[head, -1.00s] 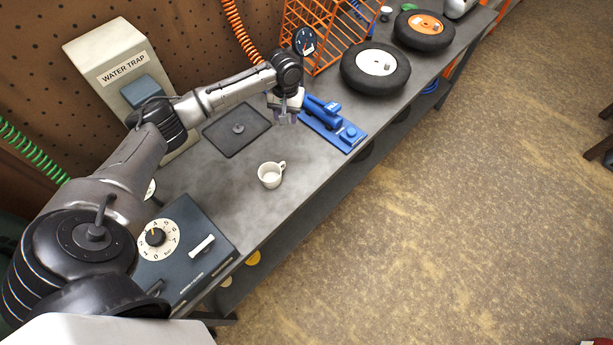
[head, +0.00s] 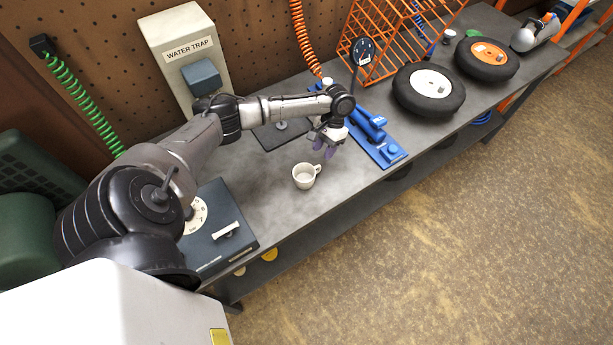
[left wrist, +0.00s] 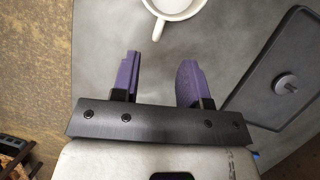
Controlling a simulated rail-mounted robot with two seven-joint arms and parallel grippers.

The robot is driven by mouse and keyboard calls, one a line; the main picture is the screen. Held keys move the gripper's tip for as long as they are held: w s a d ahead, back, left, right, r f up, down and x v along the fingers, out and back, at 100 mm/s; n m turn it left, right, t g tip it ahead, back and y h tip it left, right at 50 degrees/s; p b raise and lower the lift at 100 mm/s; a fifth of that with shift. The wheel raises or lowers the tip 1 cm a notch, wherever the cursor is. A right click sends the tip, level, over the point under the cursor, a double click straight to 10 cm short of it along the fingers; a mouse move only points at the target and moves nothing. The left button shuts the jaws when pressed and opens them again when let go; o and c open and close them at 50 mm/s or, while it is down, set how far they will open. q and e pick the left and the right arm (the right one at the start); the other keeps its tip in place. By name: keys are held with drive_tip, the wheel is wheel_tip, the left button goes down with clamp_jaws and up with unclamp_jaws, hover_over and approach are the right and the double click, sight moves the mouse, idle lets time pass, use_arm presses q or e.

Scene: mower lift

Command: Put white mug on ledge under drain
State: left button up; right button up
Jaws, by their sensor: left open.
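The white mug (head: 304,177) stands upright on the grey bench, its handle toward the right. My left gripper (head: 325,150) is open and empty, just behind and right of the mug, apart from it. In the left wrist view, the purple fingers (left wrist: 158,70) are spread, and the mug (left wrist: 174,8) shows beyond the fingertips, cut off by the top edge. The water trap (head: 185,55) is a pale box against the pegboard with a blue-grey block on its front. My arm hides its lower part; I cannot make out a drain or ledge there. My right gripper is out of view.
A dark plate with a knob (head: 282,127) lies behind the mug. A blue tool (head: 376,138) lies right of the gripper, with wheels (head: 429,89) and an orange rack beyond. A dial box (head: 220,232) stands left. The bench is clear around the mug.

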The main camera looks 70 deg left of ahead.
sight(308, 175)
use_arm(q)
drive_tip(key=shift+b+x, duration=0.3)
drive_tip(key=shift+x, duration=2.8)
drive_tip(key=shift+w+d, duration=0.1)
drive_tip(key=shift+d, duration=0.05)
drive_tip(key=shift+c, duration=0.4)
drive_tip(key=shift+r, duration=0.1)
clamp_jaws()
